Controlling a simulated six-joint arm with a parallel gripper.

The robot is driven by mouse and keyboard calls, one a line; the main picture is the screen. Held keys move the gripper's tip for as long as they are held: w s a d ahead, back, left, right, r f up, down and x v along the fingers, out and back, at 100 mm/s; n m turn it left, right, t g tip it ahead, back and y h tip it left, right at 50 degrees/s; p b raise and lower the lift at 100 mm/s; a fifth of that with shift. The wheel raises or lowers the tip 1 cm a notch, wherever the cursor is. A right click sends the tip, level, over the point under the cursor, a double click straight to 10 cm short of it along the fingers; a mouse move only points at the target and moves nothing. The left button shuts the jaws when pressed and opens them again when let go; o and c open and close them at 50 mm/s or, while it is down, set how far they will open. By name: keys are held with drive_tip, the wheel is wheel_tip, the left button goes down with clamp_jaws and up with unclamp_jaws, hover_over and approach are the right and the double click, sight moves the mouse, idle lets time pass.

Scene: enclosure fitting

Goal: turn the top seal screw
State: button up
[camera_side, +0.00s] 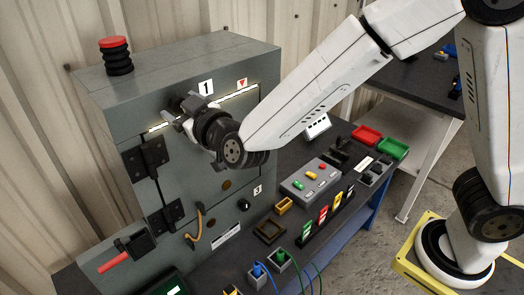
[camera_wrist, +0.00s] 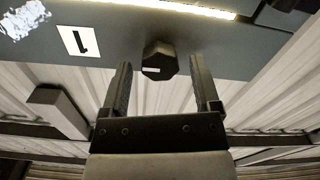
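The top seal screw (camera_wrist: 157,60) is a dark faceted knob with a short white mark, below the label 1 (camera_wrist: 78,42) side of the grey enclosure in the wrist view. My gripper (camera_wrist: 160,68) has its two dark fingers apart, one on each side of the screw. A gap shows between each finger and the screw, so it is not clamped; how deep the fingers reach is hard to tell. In the side view my gripper (camera_side: 180,112) is at the upper front of the enclosure (camera_side: 190,60), just below the label 1, and largely hides the screw.
The enclosure front carries dark hinges (camera_side: 147,158), a red-handled lever (camera_side: 125,252), a tan hook-shaped handle (camera_side: 195,230) and a lit strip (camera_side: 240,95). A red-topped black button (camera_side: 115,55) stands on top. The bench on the right holds a grey button box (camera_side: 312,180) and red and green trays (camera_side: 393,148).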

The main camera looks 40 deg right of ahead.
clamp_jaws()
drive_tip(key=shift+m, duration=0.3)
drive_tip(key=m, duration=0.8)
idle(0.5)
drive_tip(key=shift+o, duration=0.9)
unclamp_jaws()
